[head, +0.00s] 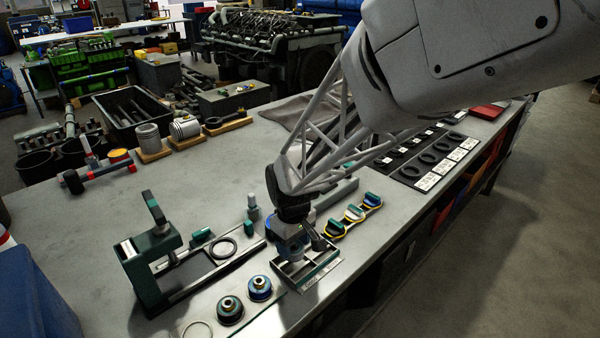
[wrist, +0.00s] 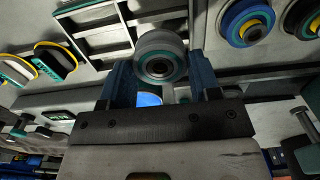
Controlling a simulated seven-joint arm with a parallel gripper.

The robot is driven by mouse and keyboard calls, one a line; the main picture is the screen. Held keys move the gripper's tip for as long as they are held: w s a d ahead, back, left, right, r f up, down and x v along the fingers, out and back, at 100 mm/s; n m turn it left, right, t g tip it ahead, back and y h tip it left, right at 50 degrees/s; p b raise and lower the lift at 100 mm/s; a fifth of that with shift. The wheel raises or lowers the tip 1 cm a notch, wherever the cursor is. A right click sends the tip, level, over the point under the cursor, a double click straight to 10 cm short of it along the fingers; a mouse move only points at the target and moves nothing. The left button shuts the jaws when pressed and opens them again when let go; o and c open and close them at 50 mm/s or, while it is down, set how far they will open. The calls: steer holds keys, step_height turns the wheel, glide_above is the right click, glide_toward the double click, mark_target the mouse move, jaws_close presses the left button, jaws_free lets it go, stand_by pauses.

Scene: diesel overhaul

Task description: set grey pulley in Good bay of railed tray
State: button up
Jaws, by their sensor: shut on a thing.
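My gripper (head: 293,245) is above the railed tray (head: 322,267), pointing down. In the wrist view my gripper (wrist: 166,82) has its two blue fingers shut on the grey pulley (wrist: 161,60), a round grey part with a teal edge and a dark centre hole. The pulley is close to the tray, but I cannot tell whether it touches it. The tray also shows in the wrist view (wrist: 126,22), with pale walls around several compartments. Its front lettering is too small to read, so I cannot tell which bay is Good. The arm and gripper hide part of the tray in the head view.
A blue pulley (head: 260,288) and a black pulley (head: 230,309) stand left of the tray. A green-and-black fixture (head: 148,262) is farther left. Coloured oval parts (head: 354,212) sit right of my gripper. The bench's front edge is close to the tray.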

steer(key=shift+f, duration=0.8)
steer(key=shift+f, duration=1.05)
stand_by(0.6)
steer(key=o, duration=1.2)
steer(key=shift+o, duration=0.2)
steer(key=shift+r, duration=3.45)
steer(key=shift+r, duration=2)
